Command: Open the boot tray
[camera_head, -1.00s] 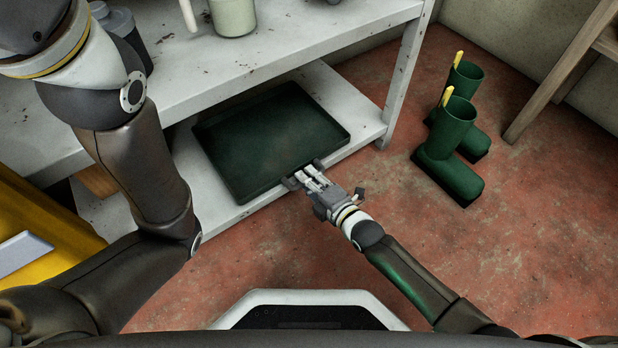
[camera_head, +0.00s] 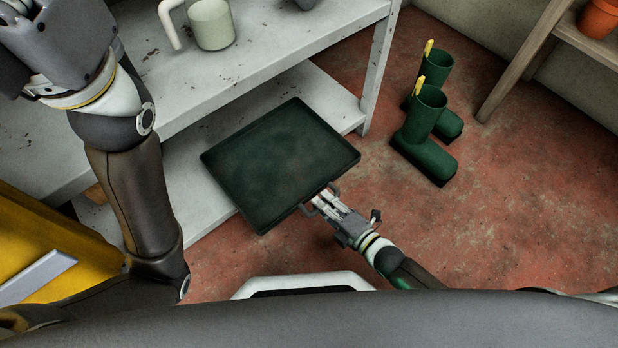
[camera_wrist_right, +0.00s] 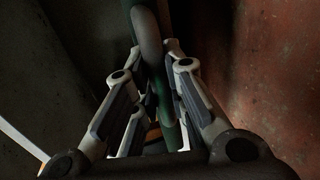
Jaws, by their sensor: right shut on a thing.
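The boot tray (camera_head: 275,165) is a flat dark green tray on the low white shelf. It lies askew, and its near side sticks out past the shelf's front edge over the floor. A small handle (camera_head: 334,189) is on its near edge. My right gripper (camera_head: 318,203) is shut on this handle. In the right wrist view, the fingers (camera_wrist_right: 155,105) close around the greyish handle bar (camera_wrist_right: 148,40). My left arm rises at the left, with what looks like its gripper housing (camera_head: 60,45) in the top left corner; its fingertips are not visible.
Green boots (camera_head: 422,125) with yellow tabs stand on the red floor, right of the white shelf unit (camera_head: 335,92). A pale watering can (camera_head: 210,24) stands on the upper shelf. A wooden stand with an orange pot (camera_head: 598,18) is at the upper right.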

